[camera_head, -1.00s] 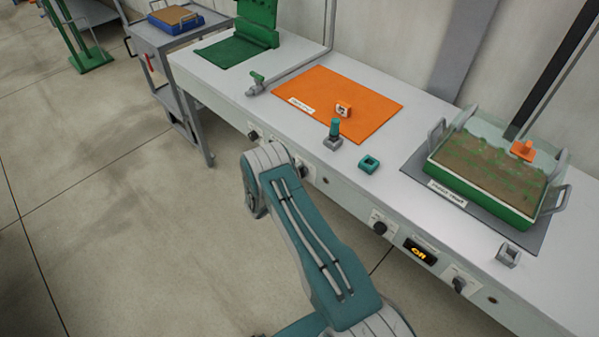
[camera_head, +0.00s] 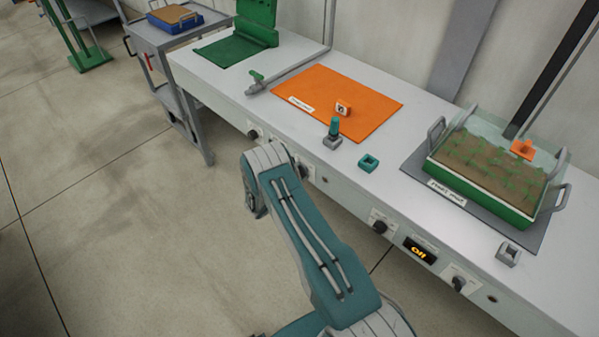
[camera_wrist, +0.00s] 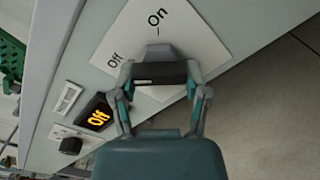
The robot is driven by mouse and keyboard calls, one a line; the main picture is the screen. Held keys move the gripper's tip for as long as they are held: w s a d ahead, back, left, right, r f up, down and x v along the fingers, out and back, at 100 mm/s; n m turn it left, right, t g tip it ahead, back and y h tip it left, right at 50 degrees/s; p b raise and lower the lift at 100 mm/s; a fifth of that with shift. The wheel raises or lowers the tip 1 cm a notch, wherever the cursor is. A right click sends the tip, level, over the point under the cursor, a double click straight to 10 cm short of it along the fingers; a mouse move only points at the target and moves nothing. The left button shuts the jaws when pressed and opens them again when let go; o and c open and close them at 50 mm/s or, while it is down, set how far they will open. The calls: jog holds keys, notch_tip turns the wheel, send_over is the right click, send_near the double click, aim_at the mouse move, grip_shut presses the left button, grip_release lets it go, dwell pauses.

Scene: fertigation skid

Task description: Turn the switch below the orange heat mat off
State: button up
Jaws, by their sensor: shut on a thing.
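The orange heat mat (camera_head: 338,103) lies flat on the white bench, with a small white label and a small orange-and-white block on it. In the wrist view, a dark switch knob (camera_wrist: 160,72) sits on a white plate (camera_wrist: 185,38) marked "On" and "Off". My gripper (camera_wrist: 160,78) is shut on this knob, with a finger on each side. The knob's exact pointing is partly hidden by the fingers. A small display (camera_wrist: 97,116) nearby glows orange and reads "Off".
Other knobs (camera_head: 379,227) and a lit display (camera_head: 420,250) sit along the bench front. A planted tray (camera_head: 490,175) stands on a grey mat at right. A teal-topped post (camera_head: 334,130) and teal ring (camera_head: 369,163) stand near the front edge.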

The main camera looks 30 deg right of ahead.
jog(key=shift+f, duration=0.15)
jog(key=o, duration=1.2)
jog(key=shift+c, duration=0.2)
jog(key=v, duration=1.2)
